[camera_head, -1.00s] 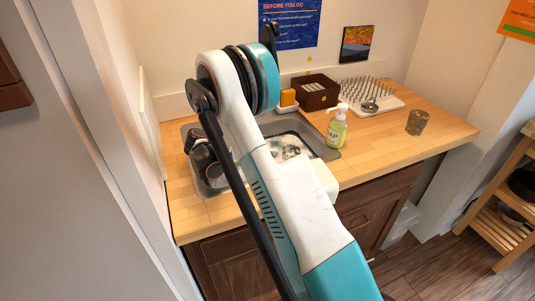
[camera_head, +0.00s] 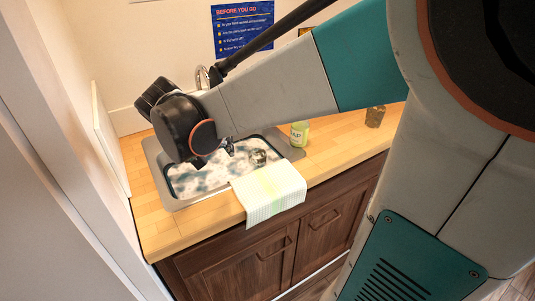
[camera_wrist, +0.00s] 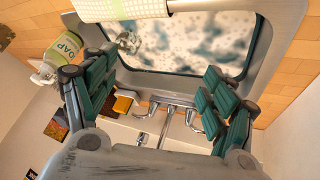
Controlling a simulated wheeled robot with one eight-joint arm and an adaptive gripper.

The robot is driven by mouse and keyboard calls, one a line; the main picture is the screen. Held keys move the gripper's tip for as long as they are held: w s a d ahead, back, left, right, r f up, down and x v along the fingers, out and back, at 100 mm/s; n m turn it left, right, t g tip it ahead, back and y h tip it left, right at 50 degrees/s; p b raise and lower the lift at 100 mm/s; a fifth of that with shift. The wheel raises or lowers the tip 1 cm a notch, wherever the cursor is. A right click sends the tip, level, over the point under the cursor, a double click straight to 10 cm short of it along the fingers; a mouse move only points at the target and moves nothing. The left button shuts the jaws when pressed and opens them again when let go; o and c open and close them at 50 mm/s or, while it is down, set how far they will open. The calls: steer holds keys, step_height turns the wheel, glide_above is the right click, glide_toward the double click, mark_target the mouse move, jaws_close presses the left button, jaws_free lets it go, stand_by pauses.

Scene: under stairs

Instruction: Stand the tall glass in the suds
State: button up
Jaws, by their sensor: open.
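The sink basin (camera_head: 172,204) holds white, patchy suds (camera_head: 195,178). A clear glass (camera_head: 258,157) is at the right side of the suds; it also shows in the wrist view (camera_wrist: 128,42), near the sink rim. I cannot tell whether it stands fully upright. My gripper (camera_head: 226,148) is over the basin, left of this glass, and partly hidden by my wrist. In the wrist view my gripper (camera_wrist: 155,92) has its fingers wide apart with nothing between them.
A green soap bottle (camera_head: 299,134) and a brownish tumbler (camera_head: 375,117) stand on the wooden counter (camera_head: 335,145) to the right. A striped towel (camera_head: 270,193) hangs over the front edge. The faucet (camera_wrist: 166,128) and a yellow sponge (camera_wrist: 123,103) are behind the sink.

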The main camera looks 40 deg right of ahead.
steer(key=s+a+n+t+y, duration=0.3)
steer(key=s+a+n+y, duration=0.2)
steer(key=s+a, duration=0.7)
steer(key=s+n, duration=0.2)
steer(key=s, duration=0.1)
steer(key=shift+a+r+n+t+y, duration=0.3)
steer(key=shift+t+y, duration=0.1)
steer(key=shift+d, duration=0.1)
